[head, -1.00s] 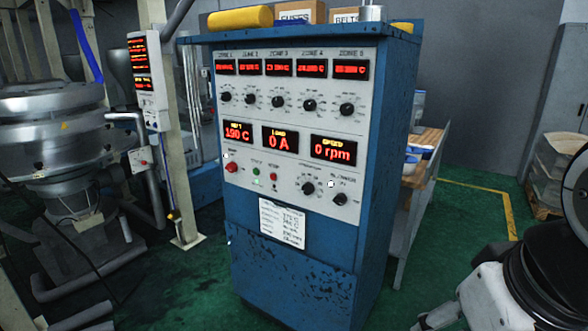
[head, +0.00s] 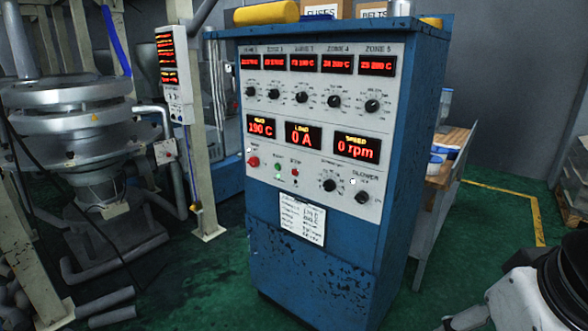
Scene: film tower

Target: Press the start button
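The start button is a small green button (head: 278,167) low on the grey control panel (head: 322,90) of a blue cabinet (head: 330,262). A small red button (head: 295,173) sits just right of it, and a larger red button (head: 253,162) sits to its left. The displays read 190 C, 0 A and 0 rpm. My arm shows only in part at the lower right corner of the head view, apart from the cabinet. My gripper's fingertips are not in the picture.
A wooden-topped bench (head: 452,142) with tubs stands behind the cabinet at right. A metal machine (head: 75,120) and a cream post (head: 203,190) stand at left, with loose pipes (head: 105,300) on the floor. Green floor (head: 440,285) is open right of the cabinet.

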